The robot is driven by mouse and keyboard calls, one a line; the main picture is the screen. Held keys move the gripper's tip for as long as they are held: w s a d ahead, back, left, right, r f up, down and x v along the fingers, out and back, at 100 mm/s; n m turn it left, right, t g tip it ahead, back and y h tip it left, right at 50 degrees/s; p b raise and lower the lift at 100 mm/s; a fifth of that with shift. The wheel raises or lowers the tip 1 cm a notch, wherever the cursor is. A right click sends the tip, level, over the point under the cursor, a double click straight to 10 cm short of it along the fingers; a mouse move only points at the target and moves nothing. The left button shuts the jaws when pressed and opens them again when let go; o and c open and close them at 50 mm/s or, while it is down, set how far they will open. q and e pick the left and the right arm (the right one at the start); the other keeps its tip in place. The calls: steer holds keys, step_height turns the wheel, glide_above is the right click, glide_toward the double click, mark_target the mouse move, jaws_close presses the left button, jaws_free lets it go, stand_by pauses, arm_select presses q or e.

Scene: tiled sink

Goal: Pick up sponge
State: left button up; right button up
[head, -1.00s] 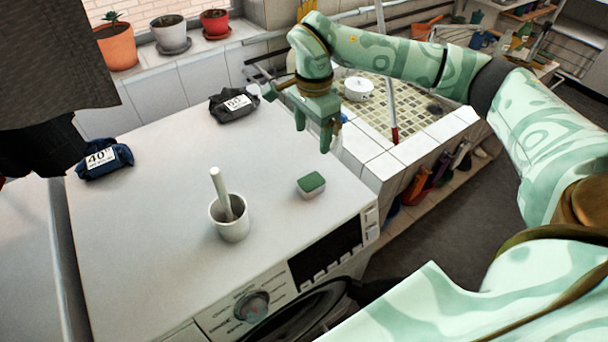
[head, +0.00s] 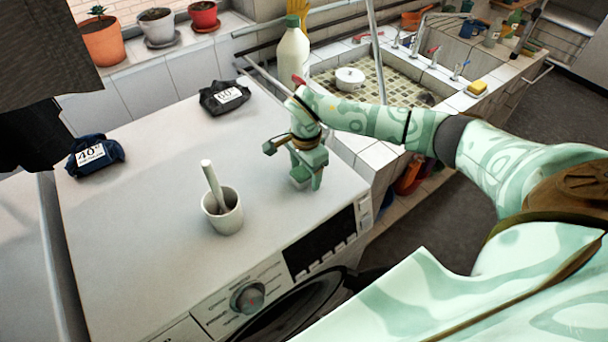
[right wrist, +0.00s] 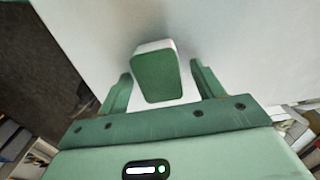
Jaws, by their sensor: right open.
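A small block-shaped sponge with a green top and white underside (right wrist: 157,78) lies on the white washing machine top (head: 130,250). My right gripper (head: 306,178) is over it, pointing down and open. In the right wrist view the sponge shows between the two spread fingers, with a gap on each side. In the head view the gripper mostly hides the sponge. A second, yellow sponge (head: 477,87) sits on the tiled edge of the sink at the right. My left gripper is not in view.
A white cup (head: 224,214) with a pestle-like stick stands left of my right gripper. Two dark cloth bundles (head: 225,98) (head: 95,154) lie at the back and left. A white bottle (head: 293,58) stands behind, near the tiled sink (head: 385,92).

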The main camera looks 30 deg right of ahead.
mark_target(306, 172)
steer(key=c, duration=1.1)
steer(key=shift+r, duration=0.45)
steer(key=r, duration=0.3)
steer(key=shift+s+a+r, duration=0.1)
steer(key=shift+s+r, duration=0.05)
steer(key=shift+s, duration=0.1)
steer(key=s+a+r, duration=0.1)
steer(key=s+r, duration=0.2)
steer(key=s, duration=0.1)
steer(key=s+a+r, duration=0.2)
steer(key=s+r, duration=0.1)
steer(key=s, duration=0.1)
steer(key=s+a+r, duration=0.1)
steer(key=s+r, duration=0.1)
steer(key=s, duration=0.2)
steer(key=shift+s+a+r, duration=0.15)
steer(key=shift+s+r, duration=0.25)
